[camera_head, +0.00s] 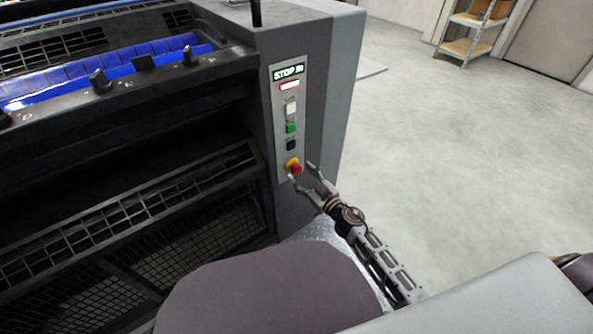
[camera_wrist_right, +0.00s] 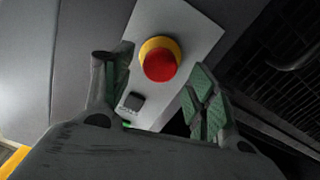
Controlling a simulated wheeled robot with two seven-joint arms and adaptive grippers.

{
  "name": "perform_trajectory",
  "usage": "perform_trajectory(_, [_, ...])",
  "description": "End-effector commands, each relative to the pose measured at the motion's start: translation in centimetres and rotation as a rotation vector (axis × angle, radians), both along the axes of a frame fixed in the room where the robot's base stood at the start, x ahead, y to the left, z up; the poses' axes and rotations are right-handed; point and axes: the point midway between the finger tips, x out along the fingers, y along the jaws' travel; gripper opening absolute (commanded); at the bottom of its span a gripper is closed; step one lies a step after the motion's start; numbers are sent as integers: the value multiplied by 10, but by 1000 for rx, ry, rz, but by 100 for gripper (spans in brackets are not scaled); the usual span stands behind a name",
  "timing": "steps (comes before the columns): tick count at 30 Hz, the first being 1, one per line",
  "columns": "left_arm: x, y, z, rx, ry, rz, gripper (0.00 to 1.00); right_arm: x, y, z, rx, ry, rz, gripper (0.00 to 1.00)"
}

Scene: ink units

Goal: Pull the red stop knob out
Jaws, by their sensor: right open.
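The red stop knob (camera_head: 295,169) sits on a yellow collar low on the light control panel (camera_head: 277,104) of the dark grey machine. A small display (camera_head: 288,72) at the panel's top reads "STOP IN". My right gripper (camera_head: 302,172) is open, its two fingers spread at either side of the knob in the head view. In the right wrist view the red knob (camera_wrist_right: 160,65) shows beyond and between the open fingertips (camera_wrist_right: 158,72); I see no finger touching it. My left gripper is out of view.
Above the knob are a black button (camera_head: 291,144), a green button (camera_head: 291,127) and a white button (camera_head: 291,108). The press with blue ink units (camera_head: 120,65) fills the left. Open floor (camera_head: 460,170) lies right; a shelf (camera_head: 465,45) stands far back.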

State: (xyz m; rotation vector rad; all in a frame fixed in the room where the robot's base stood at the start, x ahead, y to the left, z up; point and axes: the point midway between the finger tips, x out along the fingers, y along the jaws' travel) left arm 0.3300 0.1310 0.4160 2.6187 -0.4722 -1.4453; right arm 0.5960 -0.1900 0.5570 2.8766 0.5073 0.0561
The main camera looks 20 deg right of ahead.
Motion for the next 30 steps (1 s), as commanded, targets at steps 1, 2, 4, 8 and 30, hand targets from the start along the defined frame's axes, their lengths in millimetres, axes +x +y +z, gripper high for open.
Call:
perform_trajectory(1, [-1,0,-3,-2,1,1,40,5,1,1,-1,-3,-1,58])
perform_trajectory(2, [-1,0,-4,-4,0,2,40,7,2,1,-1,-3,-1,58])
perform_trajectory(4, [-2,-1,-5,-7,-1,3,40,12,3,0,-2,-2,-1,58])
perform_trajectory(8, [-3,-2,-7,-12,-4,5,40,21,7,0,0,-2,0,58])
perform_trajectory(30, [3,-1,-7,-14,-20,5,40,37,13,0,-1,-1,-1,53])
